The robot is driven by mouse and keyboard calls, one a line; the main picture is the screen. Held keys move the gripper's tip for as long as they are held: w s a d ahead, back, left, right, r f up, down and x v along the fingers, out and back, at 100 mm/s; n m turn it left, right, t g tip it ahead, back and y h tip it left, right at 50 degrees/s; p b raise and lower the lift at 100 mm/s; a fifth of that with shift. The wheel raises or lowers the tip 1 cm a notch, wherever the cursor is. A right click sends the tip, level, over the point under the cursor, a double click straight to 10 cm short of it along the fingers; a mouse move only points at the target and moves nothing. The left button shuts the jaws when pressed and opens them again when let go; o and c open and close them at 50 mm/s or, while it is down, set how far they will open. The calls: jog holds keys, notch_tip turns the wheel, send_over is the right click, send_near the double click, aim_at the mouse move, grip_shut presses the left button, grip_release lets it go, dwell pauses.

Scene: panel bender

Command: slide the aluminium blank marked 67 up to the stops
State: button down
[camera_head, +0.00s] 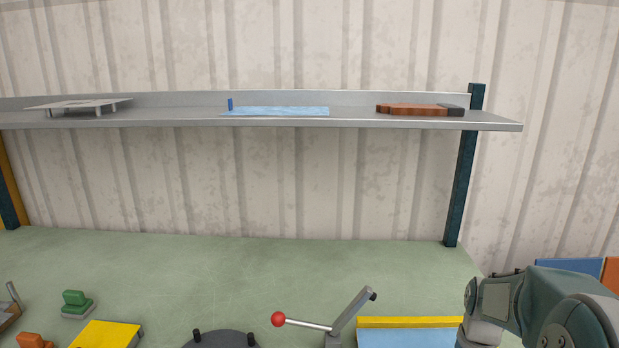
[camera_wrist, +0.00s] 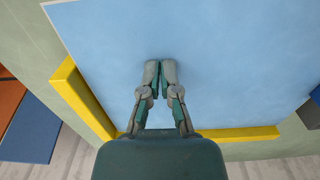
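A large flat light-blue sheet (camera_wrist: 215,50) with a pale edge fills most of the wrist view. No number shows on it, so I cannot tell if it is the blank marked 67. Yellow stop bars stand at its left side (camera_wrist: 82,97) and along its lower side (camera_wrist: 240,133). The sheet also shows partly in the head view (camera_head: 407,339), below a yellow bar (camera_head: 410,322). My gripper (camera_wrist: 160,68) is shut, fingertips together, over the sheet with nothing seen between them. I cannot tell if the tips touch it.
A lever with a red ball (camera_head: 278,319) stands left of the sheet. A yellow plate (camera_head: 104,334), a green block (camera_head: 75,299) and an orange block (camera_head: 33,340) lie further left. A grey shelf (camera_head: 350,121) spans the back. The bench's middle rear is clear.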

jog(key=shift+d+f, duration=0.1)
jog(key=shift+d, duration=0.2)
notch_tip(320, 180, up, 2)
jog(key=shift+d, duration=0.1)
jog(key=shift+r, duration=2.6)
jog(key=s+a+r+t, duration=0.2)
jog(key=s+a+r, duration=0.1)
jog(key=s+a, duration=0.5)
jog(key=s+a+r+t, duration=0.3)
jog(key=s+a, duration=0.4)
jog(key=s, duration=0.1)
jog(key=shift+s+a+r+t, duration=0.2)
jog(key=shift+a+r+t, duration=0.1)
jog(key=shift+a+r, duration=0.05)
jog(key=shift+f+n, duration=0.1)
jog(key=shift+n, duration=0.2)
